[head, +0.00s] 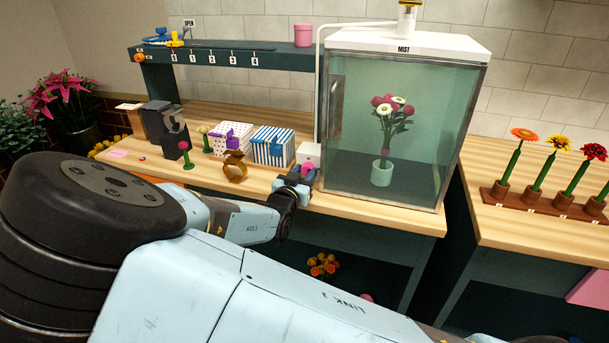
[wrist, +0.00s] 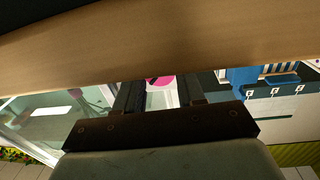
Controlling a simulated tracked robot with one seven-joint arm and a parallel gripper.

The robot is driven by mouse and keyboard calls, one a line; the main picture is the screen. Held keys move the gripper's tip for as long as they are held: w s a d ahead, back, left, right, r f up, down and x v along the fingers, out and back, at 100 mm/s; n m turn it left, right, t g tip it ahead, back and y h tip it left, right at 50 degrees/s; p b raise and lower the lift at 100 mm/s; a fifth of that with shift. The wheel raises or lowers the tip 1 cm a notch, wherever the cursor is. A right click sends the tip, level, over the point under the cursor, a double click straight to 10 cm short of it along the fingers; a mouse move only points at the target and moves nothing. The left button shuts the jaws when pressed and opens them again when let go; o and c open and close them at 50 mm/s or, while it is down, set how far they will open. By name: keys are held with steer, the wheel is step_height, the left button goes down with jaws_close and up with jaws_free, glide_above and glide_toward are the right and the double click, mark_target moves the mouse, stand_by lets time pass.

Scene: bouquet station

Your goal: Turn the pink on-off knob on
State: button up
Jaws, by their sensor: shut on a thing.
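The pink on-off knob (head: 307,169) is on the front of a small white box (head: 308,153), just left of the glass mist cabinet on the wooden counter. My gripper (head: 303,174) is at the knob, its fingers shut around it. In the wrist view a bit of the pink knob (wrist: 158,80) shows between the two dark fingers (wrist: 160,92). The rest of the knob is hidden by the fingers and the counter edge, so I cannot tell which way it is turned.
The mist cabinet (head: 452,130) holds a bouquet in a pale vase (head: 382,172). A blue striped box (head: 272,146), a dotted box (head: 228,138) and a brown ring-shaped item (head: 235,166) stand left of my gripper. A rack of flowers (head: 545,206) is on the right counter.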

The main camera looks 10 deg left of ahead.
steer(key=m, duration=0.5)
steer(key=shift+d+m, duration=0.1)
steer(key=shift+m, duration=0.3)
steer(key=shift+g, duration=0.3)
steer(key=o, duration=0.8)
steer(key=shift+c, duration=0.2)
steer(key=s+a, duration=0.2)
steer(key=s, duration=1.1)
steer(key=shift+s+r, duration=0.3)
steer(key=shift+s, duration=0.05)
